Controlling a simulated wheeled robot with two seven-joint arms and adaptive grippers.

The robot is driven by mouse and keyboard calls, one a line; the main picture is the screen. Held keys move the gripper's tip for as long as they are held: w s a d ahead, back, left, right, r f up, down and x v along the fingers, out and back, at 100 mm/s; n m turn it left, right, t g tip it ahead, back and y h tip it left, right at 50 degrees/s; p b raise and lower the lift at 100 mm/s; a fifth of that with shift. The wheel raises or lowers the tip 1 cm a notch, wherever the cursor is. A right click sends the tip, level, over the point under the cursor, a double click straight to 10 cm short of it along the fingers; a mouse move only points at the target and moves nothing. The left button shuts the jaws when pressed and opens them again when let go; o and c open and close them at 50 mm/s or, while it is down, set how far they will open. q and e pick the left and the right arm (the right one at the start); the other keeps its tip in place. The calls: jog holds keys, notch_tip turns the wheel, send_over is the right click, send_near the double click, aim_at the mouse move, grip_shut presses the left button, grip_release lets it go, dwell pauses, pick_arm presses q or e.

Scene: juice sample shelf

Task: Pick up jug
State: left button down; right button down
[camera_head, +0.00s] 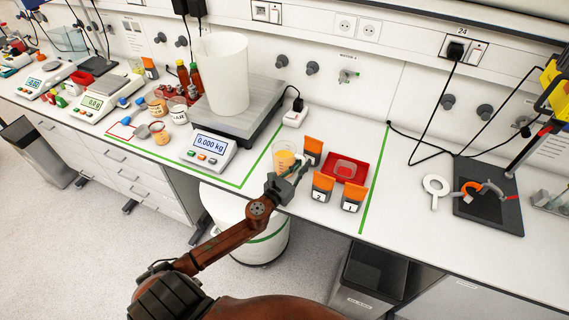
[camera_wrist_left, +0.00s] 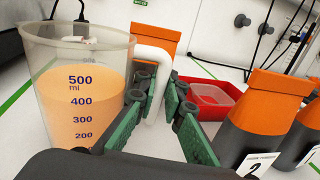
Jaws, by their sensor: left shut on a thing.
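The clear measuring jug (camera_head: 283,161) with orange juice stands on the white bench beside the red tray. My left gripper (camera_head: 291,180) is at the jug's right side. In the wrist view its green-padded fingers (camera_wrist_left: 167,103) are around the white handle (camera_wrist_left: 157,62) and shut on it. The pad contact is partly hidden. My right gripper is in neither view.
Orange-and-dark containers (camera_head: 322,187) (camera_head: 352,195) (camera_head: 312,147) stand close around the red tray (camera_head: 347,179). A scale (camera_head: 212,145) with a white bucket (camera_head: 221,75) is to the left.

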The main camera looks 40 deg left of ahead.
aim_at(303, 157)
pick_arm(q)
jog(key=shift+r, duration=0.1)
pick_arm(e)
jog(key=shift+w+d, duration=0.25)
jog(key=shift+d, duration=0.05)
